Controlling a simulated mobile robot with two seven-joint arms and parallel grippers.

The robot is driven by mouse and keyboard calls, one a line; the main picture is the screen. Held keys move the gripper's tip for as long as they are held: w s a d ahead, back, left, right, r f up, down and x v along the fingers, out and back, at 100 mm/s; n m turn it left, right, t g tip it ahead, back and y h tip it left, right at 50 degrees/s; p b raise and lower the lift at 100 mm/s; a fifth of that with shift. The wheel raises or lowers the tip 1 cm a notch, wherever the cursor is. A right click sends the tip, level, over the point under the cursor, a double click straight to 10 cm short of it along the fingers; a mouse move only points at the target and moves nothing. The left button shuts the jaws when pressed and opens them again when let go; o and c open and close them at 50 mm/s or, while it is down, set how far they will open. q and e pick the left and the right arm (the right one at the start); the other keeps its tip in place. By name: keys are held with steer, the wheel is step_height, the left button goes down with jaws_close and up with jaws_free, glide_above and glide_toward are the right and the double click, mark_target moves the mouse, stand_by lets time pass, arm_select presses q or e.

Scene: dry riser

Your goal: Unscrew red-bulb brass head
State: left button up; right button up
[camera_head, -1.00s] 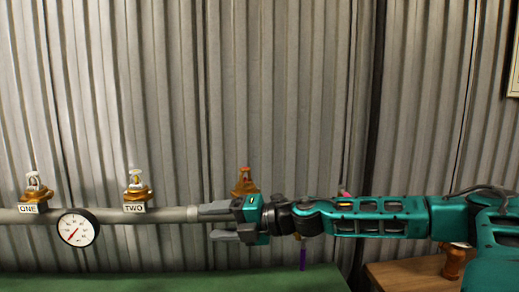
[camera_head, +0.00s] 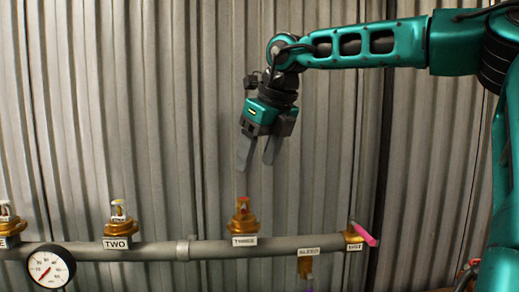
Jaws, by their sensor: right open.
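The brass head with a red bulb (camera_head: 243,212) stands upright on the grey pipe (camera_head: 215,248), above the label THREE. My right gripper (camera_head: 257,170) is above it, pointing down, with its two grey fingers apart and empty. The fingertips are a little above the head and do not appear to touch it. The head at TWO (camera_head: 118,222) has a pale bulb with a yellowish tint. The head at the left edge (camera_head: 6,222) is partly cut off by the frame. My left gripper is not in view.
A round gauge (camera_head: 50,267) hangs at the pipe's left part. A brass fitting with a pink handle (camera_head: 362,234) is at the pipe's right end, and a brass bleed fitting (camera_head: 305,267) hangs below the pipe. A corrugated wall (camera_head: 170,120) stands behind.

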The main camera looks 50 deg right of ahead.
mark_target(245, 198)
steer(key=x, duration=1.1)
steer(key=shift+f, duration=0.25)
steer(key=shift+c, duration=0.5)
jaws_close()
steer(key=n+p, duration=0.1)
steer(key=n+y+p, duration=0.1)
steer(key=n+p, duration=0.1)
steer(key=shift+r, duration=0.25)
steer(key=shift+f+n+g+y, duration=0.15)
steer(key=shift+n+g+y, duration=0.15)
steer(key=shift+n, duration=0.3)
steer(key=shift+f+n+y, duration=0.1)
steer(key=shift+n+y, duration=0.2)
steer(key=shift+n, duration=0.5)
